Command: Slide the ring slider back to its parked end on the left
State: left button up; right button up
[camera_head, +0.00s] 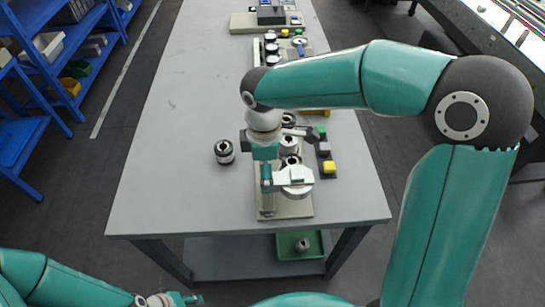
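I cannot single out the ring slider with certainty, because my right arm covers much of the bench equipment. A silver and dark fixture on a beige base plate (285,210) stands near the table's front edge, with a round silver part (296,175) on top. My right gripper (266,178) points down at the left side of this fixture. Its fingertips are too small and overlapped to tell whether they are open or hold anything. My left gripper (190,299) is low at the bottom left, away from the table, and its finger opening is unclear.
A dark and silver ringed cylinder (224,151) stands alone on the grey table (170,170). A button block with a yellow button (329,167) is right of the fixture. Several cylinders and a gauge (300,41) stand farther back. A green tray (290,248) is on the lower shelf. The table's left side is clear.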

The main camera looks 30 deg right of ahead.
jog(key=shift+s+a, duration=0.25)
jog(key=shift+s, duration=0.05)
jog(key=o, duration=1.3)
jog(key=shift+a, duration=0.1)
notch_tip(320, 180, up, 12)
jog(key=shift+f, duration=0.1)
